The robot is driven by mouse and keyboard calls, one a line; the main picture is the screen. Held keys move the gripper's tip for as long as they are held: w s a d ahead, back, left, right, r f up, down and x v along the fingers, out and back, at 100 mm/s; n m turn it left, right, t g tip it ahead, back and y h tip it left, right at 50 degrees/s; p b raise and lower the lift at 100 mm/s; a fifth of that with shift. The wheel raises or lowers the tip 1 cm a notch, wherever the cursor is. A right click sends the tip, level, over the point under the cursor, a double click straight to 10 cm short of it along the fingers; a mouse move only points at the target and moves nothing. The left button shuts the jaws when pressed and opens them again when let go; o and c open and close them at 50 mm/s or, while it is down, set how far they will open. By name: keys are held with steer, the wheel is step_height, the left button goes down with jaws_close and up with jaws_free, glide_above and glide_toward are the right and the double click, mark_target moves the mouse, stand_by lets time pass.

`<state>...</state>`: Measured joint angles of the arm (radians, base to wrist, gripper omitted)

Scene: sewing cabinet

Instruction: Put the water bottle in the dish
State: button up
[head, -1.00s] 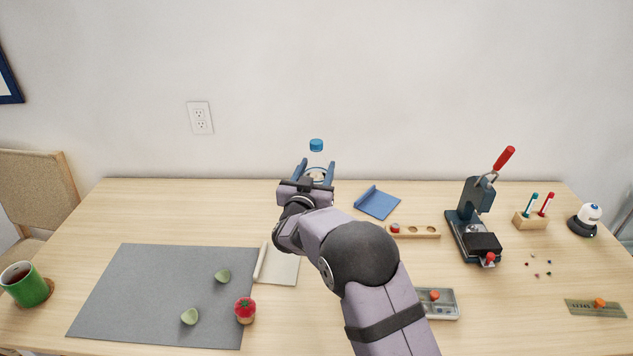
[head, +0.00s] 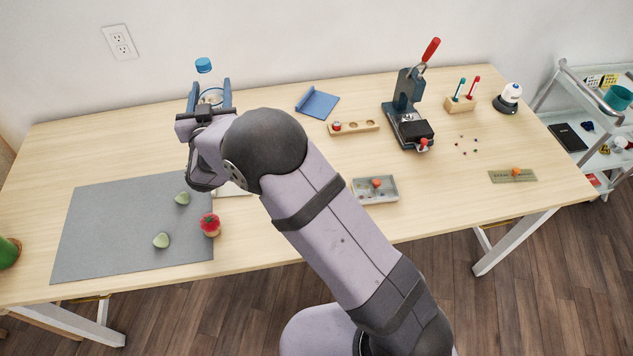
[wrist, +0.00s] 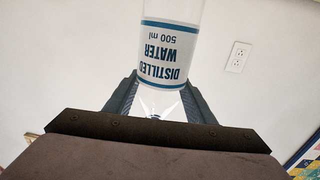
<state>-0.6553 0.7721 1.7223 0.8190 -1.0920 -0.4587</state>
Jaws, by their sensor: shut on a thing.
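The clear water bottle (head: 205,76) has a blue cap and stands upright in my gripper (head: 209,98), near the back left of the table. My gripper is shut on it, with one finger on each side. In the wrist view the bottle (wrist: 168,50) fills the space between the fingers, and its distilled-water label faces the camera. Whether its base touches the table is hidden. A shallow grey divided dish (head: 360,197) with an orange-red piece in it lies near the front middle, right of my forearm. I cannot tell for sure that this is the named dish.
A blue tray (head: 317,102), a wooden holder (head: 365,127) and a press (head: 408,112) stand to the right. Table between holder and grey dish is clear.

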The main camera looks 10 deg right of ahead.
steer(key=s+d+f+m+g+h+p, duration=0.1)
steer(key=s+d+f+m+h, duration=0.25)
steer(key=s+d, duration=0.5)
steer(key=s+d+f+m+g+h+p, duration=0.1)
steer(key=s+d+f+m+h, duration=0.2)
steer(key=s+d, duration=0.5)
steer(key=s+d+r+g+h, duration=0.2)
steer(key=d+r+h, duration=0.2)
steer(key=d, duration=0.1)
step_height(320, 180, down, 10)
steer(key=shift+d+y, duration=0.2)
steer(key=shift+y, duration=0.15)
steer(key=shift+f, duration=0.1)
steer(key=o, duration=1.3)
